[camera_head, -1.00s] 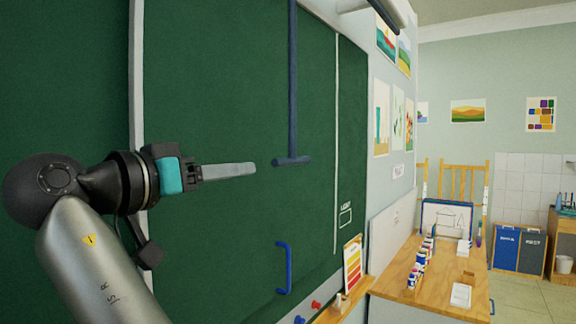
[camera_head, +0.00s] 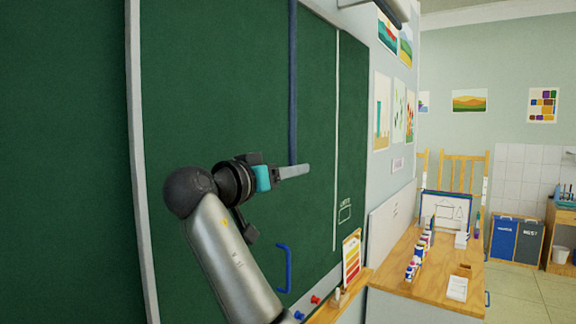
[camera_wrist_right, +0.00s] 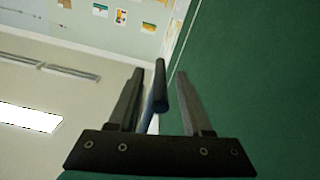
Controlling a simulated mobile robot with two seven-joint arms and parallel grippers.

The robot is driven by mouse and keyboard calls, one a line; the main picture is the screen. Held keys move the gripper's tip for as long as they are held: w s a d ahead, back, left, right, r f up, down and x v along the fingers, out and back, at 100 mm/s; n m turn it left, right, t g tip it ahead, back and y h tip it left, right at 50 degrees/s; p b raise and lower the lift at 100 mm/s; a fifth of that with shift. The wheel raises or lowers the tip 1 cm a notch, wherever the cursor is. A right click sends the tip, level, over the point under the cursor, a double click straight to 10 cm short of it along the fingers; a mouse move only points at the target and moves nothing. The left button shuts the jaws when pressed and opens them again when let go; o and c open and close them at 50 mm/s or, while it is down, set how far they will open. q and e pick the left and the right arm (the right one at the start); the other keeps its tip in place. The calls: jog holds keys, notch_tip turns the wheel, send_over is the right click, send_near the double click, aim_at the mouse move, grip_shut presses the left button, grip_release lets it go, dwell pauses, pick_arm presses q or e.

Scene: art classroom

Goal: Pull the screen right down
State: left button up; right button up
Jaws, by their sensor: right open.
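A dark blue pull strap or rod (camera_head: 293,80) hangs down in front of the green board. Its lower end with the crossbar is hidden behind my right gripper (camera_head: 300,170) in the head view. In the right wrist view a dark blue bar (camera_wrist_right: 160,88) shows between the two fingers of my right gripper (camera_wrist_right: 160,73). The fingers are apart and there is space on both sides of the bar. My left gripper is not in view.
The green chalkboard (camera_head: 215,100) stands close beside the arm. A blue handle (camera_head: 287,268) is fixed on it lower down. Below are a wooden ledge (camera_head: 325,312) with magnets nearby and a colour chart (camera_head: 352,262). A table (camera_head: 410,296) with paint bottles stands to the right.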

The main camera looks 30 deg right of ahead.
jog(key=shift+d, duration=0.1)
jog(key=shift+c, duration=0.3)
grip_shut()
dwell(1.1)
